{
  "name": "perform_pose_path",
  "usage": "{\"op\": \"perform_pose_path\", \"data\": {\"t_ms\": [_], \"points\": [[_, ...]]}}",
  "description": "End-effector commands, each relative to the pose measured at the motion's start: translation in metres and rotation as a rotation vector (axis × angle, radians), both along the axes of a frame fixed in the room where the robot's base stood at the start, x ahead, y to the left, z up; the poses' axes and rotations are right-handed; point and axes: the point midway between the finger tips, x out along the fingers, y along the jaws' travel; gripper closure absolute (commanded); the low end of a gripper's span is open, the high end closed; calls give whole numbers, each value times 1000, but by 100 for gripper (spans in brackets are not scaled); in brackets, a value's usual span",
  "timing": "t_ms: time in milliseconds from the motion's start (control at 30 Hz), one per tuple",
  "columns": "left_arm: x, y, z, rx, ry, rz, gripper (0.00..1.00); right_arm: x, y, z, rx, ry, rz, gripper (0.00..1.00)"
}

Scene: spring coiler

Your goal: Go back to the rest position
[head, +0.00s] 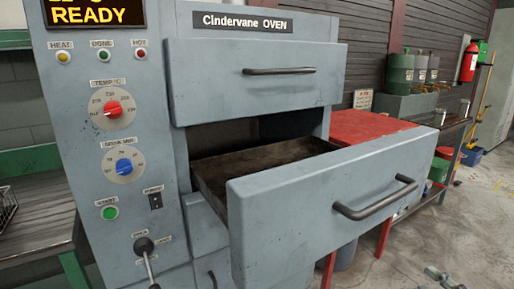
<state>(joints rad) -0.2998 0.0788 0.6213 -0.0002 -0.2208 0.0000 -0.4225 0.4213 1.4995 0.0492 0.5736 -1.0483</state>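Neither of my grippers shows in the head view. A grey-blue Cindervane oven (255,57) fills the middle of the view. Its lower drawer (290,220) is pulled out toward me, with a dark bar handle (375,198) on its front. The brown inside of the drawer (260,165) looks empty where it shows; its near part is hidden behind the front panel. The upper front panel (255,85) is shut. The display (95,15) reads READY. A lever (145,252) with a dark knob stands at the lower left.
A red-topped table (365,127) stands right behind the open drawer. A bench (435,125) with several canisters runs along the right wall, near a fire extinguisher (469,62). A bench with a wire basket (6,208) is at the left. The floor (465,225) at the right is mostly clear.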

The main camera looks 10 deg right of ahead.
Motion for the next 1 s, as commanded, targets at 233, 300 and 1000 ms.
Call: {"op": "perform_pose_path", "data": {"t_ms": [233,300,1000], "points": [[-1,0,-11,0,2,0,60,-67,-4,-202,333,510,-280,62],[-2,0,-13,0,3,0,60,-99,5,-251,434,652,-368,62],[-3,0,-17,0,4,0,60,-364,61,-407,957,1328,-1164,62]]}}
